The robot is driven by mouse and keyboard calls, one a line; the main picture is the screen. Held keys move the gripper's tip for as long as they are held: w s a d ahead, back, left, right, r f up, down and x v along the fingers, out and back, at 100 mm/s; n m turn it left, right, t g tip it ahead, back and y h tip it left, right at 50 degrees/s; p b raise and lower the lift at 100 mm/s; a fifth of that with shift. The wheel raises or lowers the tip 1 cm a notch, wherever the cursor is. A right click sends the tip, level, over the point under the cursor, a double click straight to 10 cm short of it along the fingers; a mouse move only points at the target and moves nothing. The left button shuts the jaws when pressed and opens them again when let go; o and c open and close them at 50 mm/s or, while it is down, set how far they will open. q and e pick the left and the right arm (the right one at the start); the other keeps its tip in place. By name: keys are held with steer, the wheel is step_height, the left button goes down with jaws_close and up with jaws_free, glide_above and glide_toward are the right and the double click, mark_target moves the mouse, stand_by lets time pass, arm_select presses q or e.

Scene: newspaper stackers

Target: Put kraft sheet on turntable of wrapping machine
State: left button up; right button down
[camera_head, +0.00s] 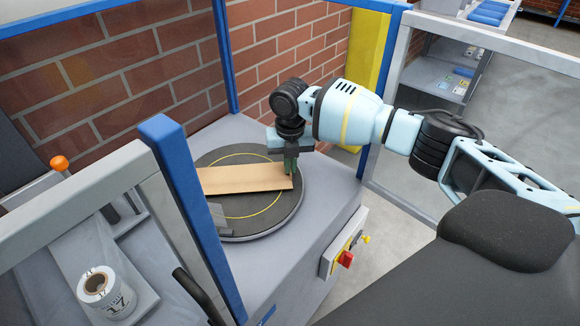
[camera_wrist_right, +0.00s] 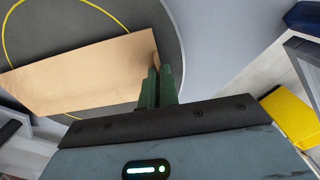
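The kraft sheet (camera_head: 240,179) is a flat tan rectangle over the round dark turntable (camera_head: 230,226), which has a yellow ring. I cannot tell if it lies fully flat on the turntable or is held slightly above it. My right gripper (camera_head: 290,168) is at the sheet's right end, with its fingers pointing down. In the right wrist view, the green fingers (camera_wrist_right: 159,72) are close together, with the edge of the sheet (camera_wrist_right: 85,75) between them. The turntable (camera_wrist_right: 178,40) shows below the sheet there. My left gripper is not in view.
Blue frame posts (camera_head: 185,190) and clear panels surround the wrapping machine. A red switch (camera_head: 346,259) is on its front side. A film roll (camera_head: 97,285) and an orange knob (camera_head: 59,163) are at the left. A brick wall (camera_head: 280,45) stands behind.

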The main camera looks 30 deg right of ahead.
steer(key=shift+f, duration=0.7)
steer(key=shift+f, duration=0.15)
steer(key=c, duration=1.6)
jaws_free()
steer(key=shift+c, duration=0.2)
step_height(320, 180, up, 12)
steer(key=shift+r, duration=0.25)
